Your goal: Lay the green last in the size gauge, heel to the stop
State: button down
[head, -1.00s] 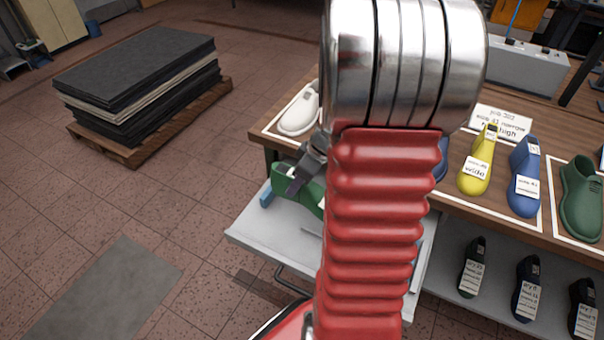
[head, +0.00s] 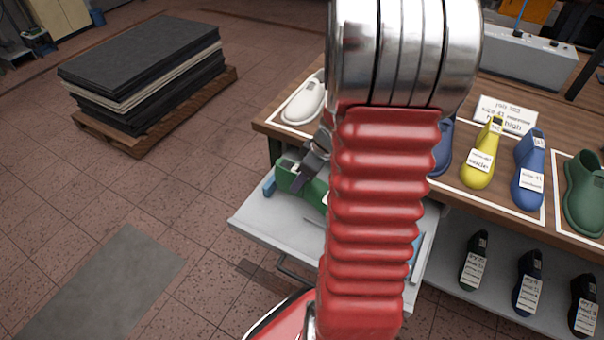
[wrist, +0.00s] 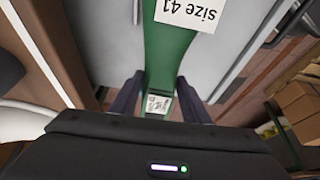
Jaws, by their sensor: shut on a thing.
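The green last (head: 290,178) is over the grey pulled-out tray below the table edge, partly hidden by my arm in the head view. My gripper (head: 304,180) is shut on it. In the wrist view the green last (wrist: 168,50) runs up from between my two dark fingers (wrist: 160,100). A white "size 41" label lies on it and a small printed tag is near its gripped end. Whether it touches the tray cannot be told. A blue block (head: 268,187) at the tray's left may belong to the size gauge; the gauge is not clearly visible.
The grey tray (head: 260,222) juts out from the table. On the table stand a white last (head: 304,102), a yellow last (head: 482,160), a blue last (head: 529,170) and a dark green boot-shaped last (head: 583,190). Several dark lasts stand on the shelf below.

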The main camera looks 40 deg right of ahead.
jog(key=shift+f, duration=2.2)
jog(key=shift+f, duration=0.1)
jog(key=c, duration=0.9)
grip_release()
jog(key=v, duration=1.3)
jog(key=shift+s+d+r, duration=0.1)
jog(key=shift+r, duration=0.25)
jog(key=shift+s, duration=0.1)
